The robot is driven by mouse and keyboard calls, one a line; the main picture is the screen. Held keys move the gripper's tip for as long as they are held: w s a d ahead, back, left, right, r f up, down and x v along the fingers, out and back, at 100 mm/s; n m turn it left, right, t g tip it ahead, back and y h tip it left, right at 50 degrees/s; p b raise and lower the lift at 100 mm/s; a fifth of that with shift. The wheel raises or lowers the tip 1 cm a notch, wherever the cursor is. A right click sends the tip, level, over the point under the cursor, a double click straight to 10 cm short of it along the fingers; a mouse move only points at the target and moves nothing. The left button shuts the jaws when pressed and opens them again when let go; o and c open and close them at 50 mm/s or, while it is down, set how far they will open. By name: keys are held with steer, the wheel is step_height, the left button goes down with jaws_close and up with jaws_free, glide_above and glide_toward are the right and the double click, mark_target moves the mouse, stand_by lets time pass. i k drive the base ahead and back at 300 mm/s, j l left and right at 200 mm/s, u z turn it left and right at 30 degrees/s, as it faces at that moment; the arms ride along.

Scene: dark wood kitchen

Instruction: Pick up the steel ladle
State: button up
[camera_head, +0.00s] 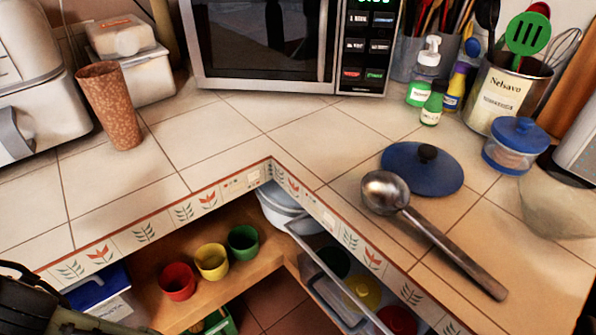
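The steel ladle (440,236) lies on the tiled counter at the right. Its round bowl (385,191) is at the upper left, and its long handle runs down to the lower right. The bowl end lies close to a blue lid with a black knob (425,170). Dark parts of my arm show at the bottom left corner, far from the ladle. My gripper's fingertips cannot be made out there, and nothing of it is near the ladle.
A microwave (265,45) stands at the back. A utensil canister (507,95), bottles and a blue-lidded jar (515,147) stand behind the ladle. A brown cup (110,105) is at the left. Below the counter's inner corner, an open shelf holds small coloured cups (211,262).

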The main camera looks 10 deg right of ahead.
mark_target(384, 192)
steer(key=k+j, duration=0.3)
steer(key=j, duration=0.15)
steer(key=k+j+z, duration=0.45)
steer(key=z, duration=0.15)
steer(key=i+l+z, duration=0.15)
steer(key=z, duration=0.3)
steer(key=i+l+z, duration=0.1)
steer(key=z, duration=0.35)
steer(key=i+z, duration=0.2)
steer(key=z, duration=0.25)
